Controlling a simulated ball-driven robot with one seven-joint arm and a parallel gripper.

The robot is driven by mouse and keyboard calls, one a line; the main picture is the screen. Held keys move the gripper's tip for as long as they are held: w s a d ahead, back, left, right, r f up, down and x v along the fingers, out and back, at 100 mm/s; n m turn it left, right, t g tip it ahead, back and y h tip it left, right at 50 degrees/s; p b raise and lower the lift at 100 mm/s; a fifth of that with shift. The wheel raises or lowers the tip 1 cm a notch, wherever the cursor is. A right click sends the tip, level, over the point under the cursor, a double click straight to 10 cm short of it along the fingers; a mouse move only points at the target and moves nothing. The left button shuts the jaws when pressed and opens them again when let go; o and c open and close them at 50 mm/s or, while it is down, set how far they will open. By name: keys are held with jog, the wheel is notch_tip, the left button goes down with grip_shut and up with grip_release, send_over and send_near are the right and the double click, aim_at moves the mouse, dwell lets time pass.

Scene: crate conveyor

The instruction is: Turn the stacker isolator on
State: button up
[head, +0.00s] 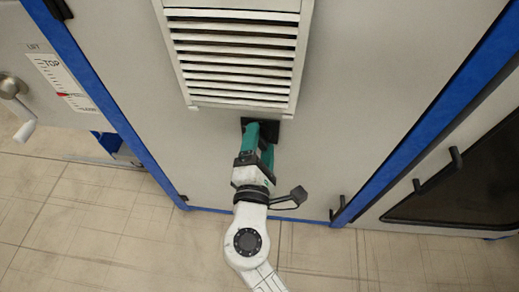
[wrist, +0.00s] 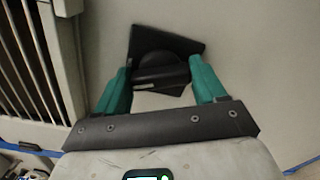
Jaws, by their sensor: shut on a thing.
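The stacker isolator is a black square plate (head: 272,126) on the grey panel, just below the louvred vent. In the wrist view it shows as a black plate (wrist: 183,45) with a rounded black knob (wrist: 160,72) that has a raised bar grip. The plate looks tilted in that view. My gripper (head: 259,133) has its teal fingers on either side of the knob's grip and is shut on it. In the head view my fingers hide most of the knob. I see no on or off marking, so I cannot tell the switch position.
The louvred vent (head: 237,55) stands out above the isolator. A crank handle (head: 15,95) and a lift scale (head: 62,82) are at the left. A dark window door with a black handle (head: 437,172) is at the right. Grey panel on both sides of my gripper is bare.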

jog(key=m+b, duration=0.1)
jog(key=m, duration=0.1)
jog(key=m+b, duration=0.2)
jog(key=shift+f+m+b, duration=0.2)
jog(key=shift+m+b, duration=0.1)
jog(key=shift+m, duration=0.1)
dwell(0.4)
jog(key=o, duration=1)
jog(key=shift+o, duration=0.2)
jog(key=shift+r, duration=0.1)
jog(key=s+p, duration=0.1)
jog(key=s, duration=0.9)
jog(key=shift+s+a, duration=0.15)
jog(key=shift+s, duration=0.25)
